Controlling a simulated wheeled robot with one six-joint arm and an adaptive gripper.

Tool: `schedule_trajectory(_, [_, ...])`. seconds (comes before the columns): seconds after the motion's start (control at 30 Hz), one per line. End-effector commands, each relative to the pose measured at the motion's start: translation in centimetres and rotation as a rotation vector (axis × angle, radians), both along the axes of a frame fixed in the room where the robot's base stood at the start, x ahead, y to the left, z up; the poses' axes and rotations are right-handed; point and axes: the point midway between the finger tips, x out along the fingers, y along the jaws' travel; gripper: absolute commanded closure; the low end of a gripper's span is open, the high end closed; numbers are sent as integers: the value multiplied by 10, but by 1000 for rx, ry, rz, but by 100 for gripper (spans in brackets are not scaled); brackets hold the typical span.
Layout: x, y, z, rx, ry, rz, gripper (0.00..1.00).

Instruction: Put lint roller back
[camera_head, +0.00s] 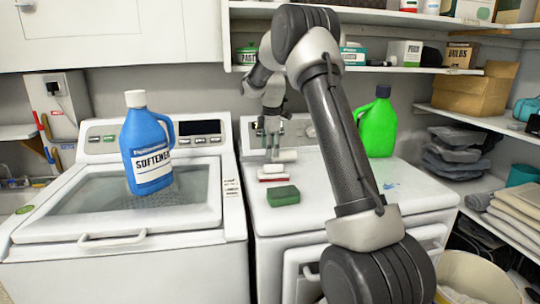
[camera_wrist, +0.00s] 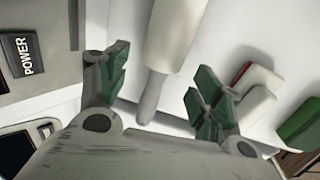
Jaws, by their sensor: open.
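The lint roller, a white cylinder (camera_head: 286,156) with a grey handle, lies on top of the white right-hand machine. In the wrist view the roller (camera_wrist: 177,35) runs up out of the picture, and its handle lies between my two green-padded fingers, with gaps on both sides. My gripper (camera_head: 271,143) is open above the machine top, fingers pointing down near the roller. It also shows in the wrist view (camera_wrist: 160,95). I cannot tell its exact height above the handle.
A red-and-white brush-like object (camera_head: 272,172) and a green sponge (camera_head: 283,195) lie near the roller. A green jug (camera_head: 376,125) stands at the right. A blue softener bottle (camera_head: 147,150) stands on the left machine. Shelves (camera_head: 400,70) with boxes run above and at right.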

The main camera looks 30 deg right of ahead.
Motion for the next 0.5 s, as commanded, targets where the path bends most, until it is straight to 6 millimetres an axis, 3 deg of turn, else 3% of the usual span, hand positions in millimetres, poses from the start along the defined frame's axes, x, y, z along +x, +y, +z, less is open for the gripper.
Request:
schedule_trajectory(0.2, [-7, 2, 51, 0, -3, 0, 34])
schedule_trajectory(0.5, [-15, 5, 90, 1, -4, -9, 34])
